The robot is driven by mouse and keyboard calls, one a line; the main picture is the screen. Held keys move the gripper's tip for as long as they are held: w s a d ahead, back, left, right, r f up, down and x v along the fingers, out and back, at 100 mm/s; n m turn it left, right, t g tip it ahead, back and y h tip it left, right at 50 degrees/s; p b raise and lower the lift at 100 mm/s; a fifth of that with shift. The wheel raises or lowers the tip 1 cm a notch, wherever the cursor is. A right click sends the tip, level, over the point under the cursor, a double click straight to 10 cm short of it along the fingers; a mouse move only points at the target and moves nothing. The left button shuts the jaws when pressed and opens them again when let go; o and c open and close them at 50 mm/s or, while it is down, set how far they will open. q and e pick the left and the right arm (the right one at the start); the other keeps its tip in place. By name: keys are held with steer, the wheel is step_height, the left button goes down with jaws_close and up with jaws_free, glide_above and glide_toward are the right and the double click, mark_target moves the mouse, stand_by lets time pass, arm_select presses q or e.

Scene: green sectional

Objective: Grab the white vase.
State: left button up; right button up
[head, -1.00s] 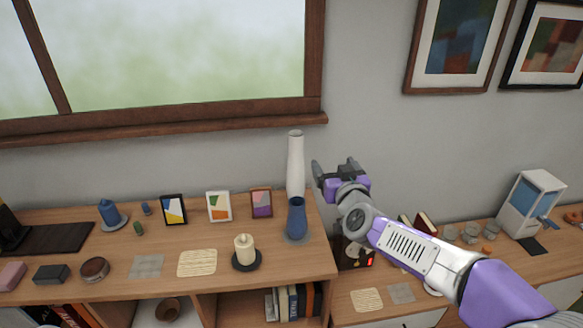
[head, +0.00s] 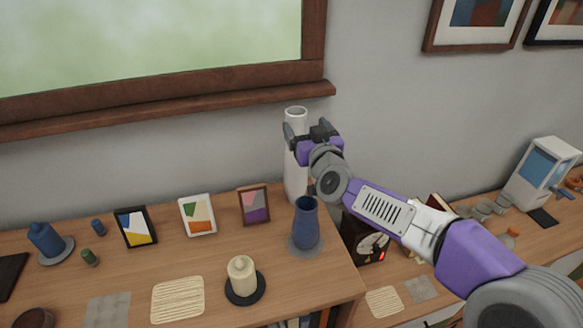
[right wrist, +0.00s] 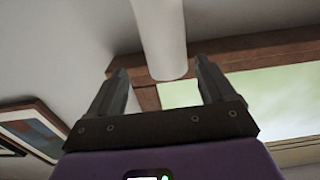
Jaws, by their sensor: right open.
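The tall white vase (head: 293,180) stands upright near the back right corner of the wooden shelf top (head: 210,255), close to the wall. My right gripper (head: 306,134) is open and level with the upper part of the vase, hiding some of it. In the right wrist view the vase (right wrist: 160,40) appears in the gap between the two spread fingers (right wrist: 162,72). I cannot tell whether either finger touches it. My left gripper is not in view.
A blue vase (head: 305,228) on a grey coaster stands just in front of the white vase. A small picture frame (head: 254,207) is to its left. A cream candle (head: 242,275) sits nearer the front. The window sill (head: 170,108) runs above the shelf.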

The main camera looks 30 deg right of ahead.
mark_target(301, 122)
steer(key=shift+w+f, duration=0.1)
steer(key=shift+w, duration=0.6)
steer(key=shift+r+x, duration=0.2)
steer(key=shift+x, duration=0.65)
steer(key=x, duration=0.4)
steer(key=shift+w+a+p, duration=0.25)
steer(key=shift+w+p, duration=0.05)
steer(key=shift+p, duration=0.1)
steer(key=shift+s, duration=0.1)
jaws_close()
steer(key=shift+r, duration=0.15)
